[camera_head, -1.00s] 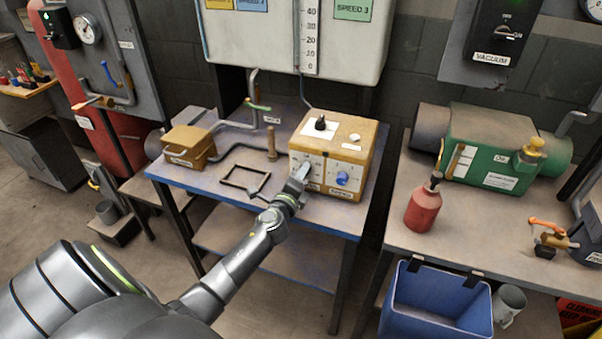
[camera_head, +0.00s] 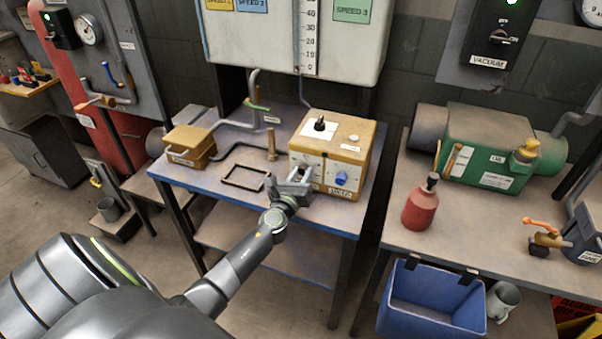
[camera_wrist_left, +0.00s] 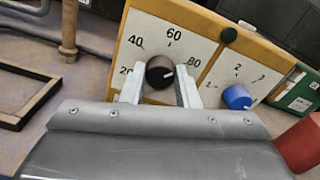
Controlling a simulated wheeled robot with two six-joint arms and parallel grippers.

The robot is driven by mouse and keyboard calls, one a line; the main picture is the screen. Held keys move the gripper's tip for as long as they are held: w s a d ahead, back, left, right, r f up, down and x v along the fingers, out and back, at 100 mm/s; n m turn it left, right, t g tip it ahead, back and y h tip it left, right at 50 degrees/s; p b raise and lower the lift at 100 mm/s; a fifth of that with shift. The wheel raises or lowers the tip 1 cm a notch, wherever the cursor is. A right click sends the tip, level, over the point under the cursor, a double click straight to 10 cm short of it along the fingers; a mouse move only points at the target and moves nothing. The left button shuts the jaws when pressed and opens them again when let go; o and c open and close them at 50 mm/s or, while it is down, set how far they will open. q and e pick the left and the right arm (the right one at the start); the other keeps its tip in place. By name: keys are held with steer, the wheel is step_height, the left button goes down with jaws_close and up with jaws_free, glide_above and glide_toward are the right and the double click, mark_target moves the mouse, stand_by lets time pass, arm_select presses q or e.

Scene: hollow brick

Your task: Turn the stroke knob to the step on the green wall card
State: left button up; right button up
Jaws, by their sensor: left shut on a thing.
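The yellow box (camera_head: 352,136) on the blue bench has a black knob (camera_wrist_left: 160,72) with a dial marked 20, 40, 60 and 80. Its white pointer mark faces right, roughly toward 80. My left gripper (camera_head: 296,179) is at the box's front. In the wrist view, its two fingers (camera_wrist_left: 157,90) are shut on either side of the black knob. A blue knob (camera_wrist_left: 237,97) with a 1, 2, 3 scale sits to its right, also seen in the head view (camera_head: 341,178). The green wall card (camera_head: 352,9) reads SPEED 3; its top is cut off. My right gripper is out of view.
A small yellow box (camera_head: 189,146) is further left. On the right bench are a red bottle (camera_head: 421,207) and a green machine (camera_head: 488,149). A blue bin (camera_head: 432,301) hangs below.

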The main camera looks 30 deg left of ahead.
arm_select(q)
steer(key=shift+f+m, duration=0.15)
steer(key=shift+m, duration=1.35)
steer(key=shift+p, duration=0.3)
steer(key=o, duration=1)
steer(key=v, duration=1.7)
steer(key=shift+s+b, duration=0.25)
steer(key=shift+b, duration=0.15)
